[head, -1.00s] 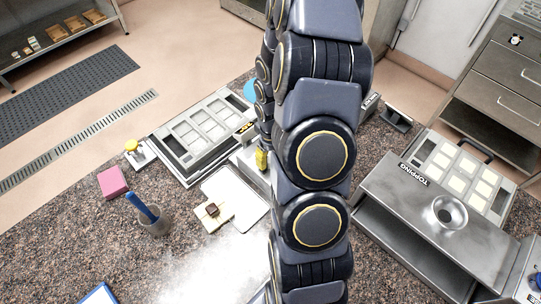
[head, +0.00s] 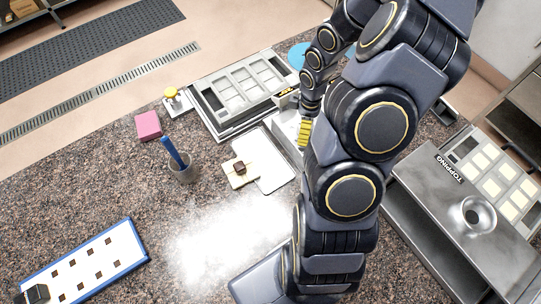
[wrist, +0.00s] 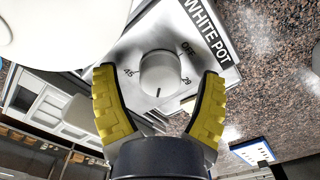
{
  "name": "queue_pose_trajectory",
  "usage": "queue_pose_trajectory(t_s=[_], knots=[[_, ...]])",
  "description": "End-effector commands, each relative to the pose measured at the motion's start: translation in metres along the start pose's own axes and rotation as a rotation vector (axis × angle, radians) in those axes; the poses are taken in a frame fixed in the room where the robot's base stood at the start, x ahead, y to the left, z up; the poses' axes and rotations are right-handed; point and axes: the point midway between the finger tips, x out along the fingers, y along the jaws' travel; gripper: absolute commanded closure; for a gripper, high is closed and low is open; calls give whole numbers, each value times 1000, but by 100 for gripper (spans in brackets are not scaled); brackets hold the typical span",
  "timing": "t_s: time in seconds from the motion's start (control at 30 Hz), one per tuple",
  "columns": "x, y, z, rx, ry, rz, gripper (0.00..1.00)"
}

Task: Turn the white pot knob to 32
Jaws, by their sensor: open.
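The white pot knob (wrist: 160,73) is a round pale dial on a grey metal face in the wrist view. Beside it is a "WHITE POT" label (wrist: 206,30). Marks read 45 at its left, OFF at upper right and 29 at lower right. Its dark pointer line faces down in the picture, between 29 and 45. My gripper (wrist: 158,75) is open, one yellow finger on each side of the knob, with visible gaps between fingers and knob. In the head view one yellow finger of my gripper (head: 304,133) shows beside the grey pot unit (head: 287,128); my arm hides the knob.
A mould tray unit (head: 225,132), yellow-topped button (head: 171,92), pink block (head: 148,125), grey cup (head: 184,172) and white board (head: 277,178) stand nearby. A blue-edged tray (head: 130,262) lies front left. The steel topping station (head: 430,190) is at right. The counter's front middle is clear.

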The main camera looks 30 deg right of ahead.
Motion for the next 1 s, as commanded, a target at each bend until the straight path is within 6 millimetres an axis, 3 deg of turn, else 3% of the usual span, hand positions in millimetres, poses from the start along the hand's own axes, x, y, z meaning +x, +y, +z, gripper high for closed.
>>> queue_pose_trajectory(t_s=[0.3,0.7,1.0], knots=[[0,0,-2,-367,4,3,28],[-82,1,-2,-369,4,7,28],[-122,-36,-29,-244,-33,-20,28]])
